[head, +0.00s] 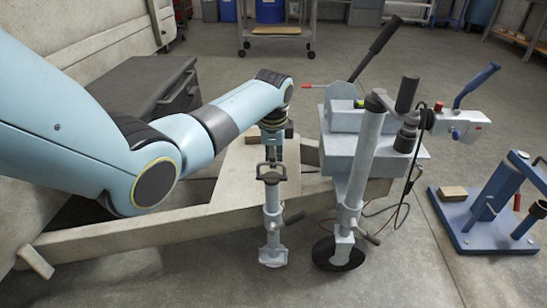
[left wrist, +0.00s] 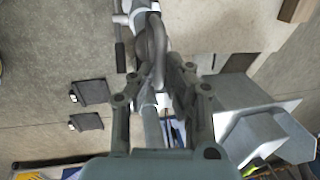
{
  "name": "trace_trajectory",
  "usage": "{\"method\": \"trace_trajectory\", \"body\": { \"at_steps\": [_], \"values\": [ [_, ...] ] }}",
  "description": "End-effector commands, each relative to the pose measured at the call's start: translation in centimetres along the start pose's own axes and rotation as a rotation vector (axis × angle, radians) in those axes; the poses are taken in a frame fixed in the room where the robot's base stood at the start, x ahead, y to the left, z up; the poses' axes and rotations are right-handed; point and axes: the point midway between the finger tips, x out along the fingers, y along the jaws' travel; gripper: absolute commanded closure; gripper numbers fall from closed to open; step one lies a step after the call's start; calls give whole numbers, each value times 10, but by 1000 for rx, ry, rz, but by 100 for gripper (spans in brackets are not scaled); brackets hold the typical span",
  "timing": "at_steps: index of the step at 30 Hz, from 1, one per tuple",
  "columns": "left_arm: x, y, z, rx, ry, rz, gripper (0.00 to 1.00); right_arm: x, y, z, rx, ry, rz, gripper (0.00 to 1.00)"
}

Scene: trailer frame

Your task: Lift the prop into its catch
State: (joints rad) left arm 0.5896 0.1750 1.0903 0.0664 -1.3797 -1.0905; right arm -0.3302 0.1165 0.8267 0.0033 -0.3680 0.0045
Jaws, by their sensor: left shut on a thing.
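The prop (head: 272,222) is a grey upright tube with a loop handle on top and a flat foot plate. It stands close to vertical in front of the pale trailer frame (head: 150,233). My left gripper (head: 272,158) comes down from above and is shut on the loop handle. The left wrist view shows the handle (left wrist: 156,45) between the fingers of this gripper (left wrist: 160,82). I cannot tell whether the foot touches the floor. The catch cannot be made out clearly. My right gripper is not in view.
A jockey wheel (head: 338,254) on a grey post stands just right of the prop. Behind it are a grey housing (head: 345,150) and a black-gripped lever (head: 378,46). A blue stand (head: 485,225) is at the right. The floor in front is clear.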

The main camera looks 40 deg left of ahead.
Motion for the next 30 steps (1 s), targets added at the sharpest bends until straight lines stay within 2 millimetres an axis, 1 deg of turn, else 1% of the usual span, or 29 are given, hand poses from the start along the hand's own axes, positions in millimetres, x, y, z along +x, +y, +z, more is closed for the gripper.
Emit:
{"method": "trace_trajectory", "body": {
  "at_steps": [1,12,17,21,24,25,26,30],
  "values": [
    [-13,-4,-1,1,2,-3,100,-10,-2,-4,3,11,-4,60],
    [-51,-12,0,1,3,-4,100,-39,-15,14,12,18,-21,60],
    [-64,-14,0,1,2,-4,100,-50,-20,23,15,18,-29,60],
    [-71,-16,0,1,3,-4,100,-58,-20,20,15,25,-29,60],
    [-72,-15,1,1,2,-3,100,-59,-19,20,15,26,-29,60],
    [-70,-15,1,1,1,-3,98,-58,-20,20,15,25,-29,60],
    [-70,-15,1,1,1,-2,94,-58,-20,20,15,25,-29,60],
    [-68,-14,1,1,0,0,76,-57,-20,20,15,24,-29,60]
  ]
}}
